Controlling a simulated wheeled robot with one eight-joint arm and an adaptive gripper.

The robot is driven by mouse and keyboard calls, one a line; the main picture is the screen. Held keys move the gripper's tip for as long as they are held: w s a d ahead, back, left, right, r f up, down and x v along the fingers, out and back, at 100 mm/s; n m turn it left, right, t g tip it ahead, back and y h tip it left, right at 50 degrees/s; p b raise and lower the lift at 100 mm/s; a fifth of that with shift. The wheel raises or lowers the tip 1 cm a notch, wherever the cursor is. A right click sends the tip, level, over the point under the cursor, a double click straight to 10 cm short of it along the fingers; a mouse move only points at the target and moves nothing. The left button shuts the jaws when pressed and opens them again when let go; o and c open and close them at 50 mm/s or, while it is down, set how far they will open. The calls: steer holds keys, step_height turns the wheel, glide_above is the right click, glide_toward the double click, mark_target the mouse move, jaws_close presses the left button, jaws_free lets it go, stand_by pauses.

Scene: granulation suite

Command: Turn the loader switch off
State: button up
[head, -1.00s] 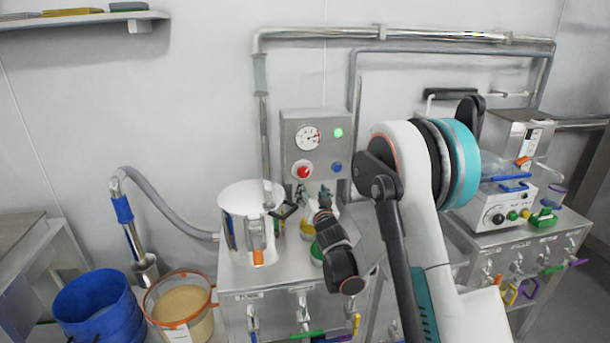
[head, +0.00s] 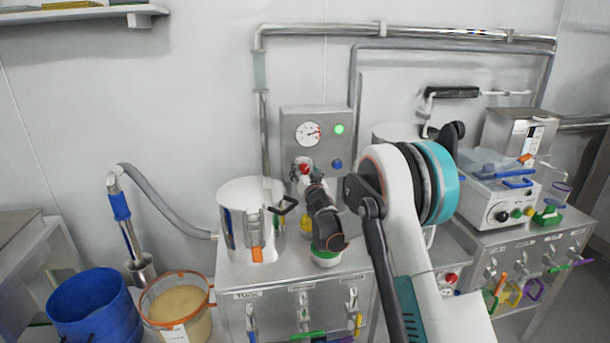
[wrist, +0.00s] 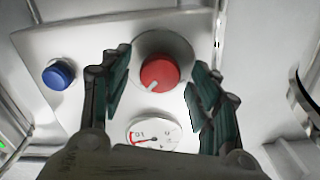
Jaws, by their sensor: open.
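The loader panel (head: 318,116) is a grey box on the wall. It carries a dial gauge (head: 308,133), a lit green lamp (head: 339,129), a red knob (head: 305,169) and a blue button (head: 337,164). My gripper (wrist: 158,88) is open, with one finger on each side of the knob and gaps visible. In the head view my gripper (head: 303,178) is in front of the panel and partly covers the knob.
A steel vessel (head: 240,225) with a dark handle stands left of my wrist on a cabinet. A green-and-white container (head: 325,260) stands below my wrist. Blue tubs (head: 92,310) and an orange-rimmed bin (head: 180,305) are at lower left. Pipes run above the panel.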

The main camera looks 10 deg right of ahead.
steer(key=c, duration=1.1)
steer(key=shift+n, duration=0.3)
steer(key=n+p, duration=0.1)
steer(key=n, duration=1.2)
steer(key=shift+p, duration=0.4)
steer(key=shift+n, duration=2.1)
steer(key=shift+o, duration=0.2)
